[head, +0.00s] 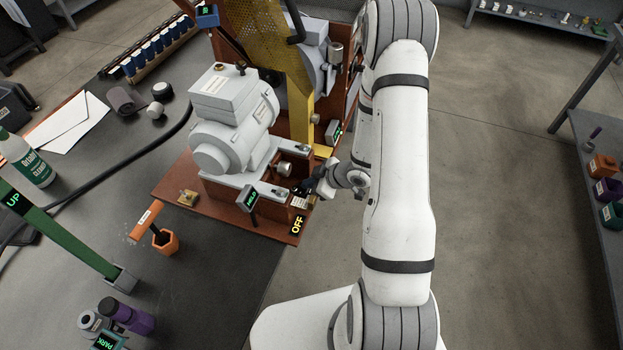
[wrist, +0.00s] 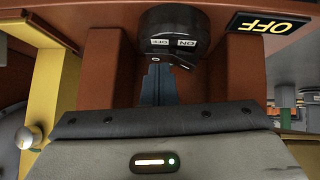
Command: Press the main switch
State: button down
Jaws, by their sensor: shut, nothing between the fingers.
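The main switch (wrist: 175,28) is a black rounded rocker housing with small white ON and OFF labels, upside down in the wrist view. It sits on the red-brown machine base (wrist: 220,38). A black sign (wrist: 268,22) beside it reads OFF in yellow; the sign also shows in the head view (head: 297,226). My gripper (wrist: 158,72) is shut and empty, its narrow fingertips close to the rocker, near the label side. I cannot tell whether they touch it. In the head view my gripper (head: 305,187) is at the base's right end, and I cannot make out the switch.
A grey motor (head: 232,120) stands on the base beside a yellow guard (head: 300,95). A small green-lettered display (head: 250,200) stands close left of my gripper. An orange holder (head: 165,241) and a bottle (head: 28,160) are on the dark table. Open floor lies to the right.

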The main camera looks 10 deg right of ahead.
jog(key=shift+d+f, duration=0.1)
jog(key=shift+d, duration=0.05)
jog(key=shift+s, duration=0.1)
jog(key=shift+s, duration=0.1)
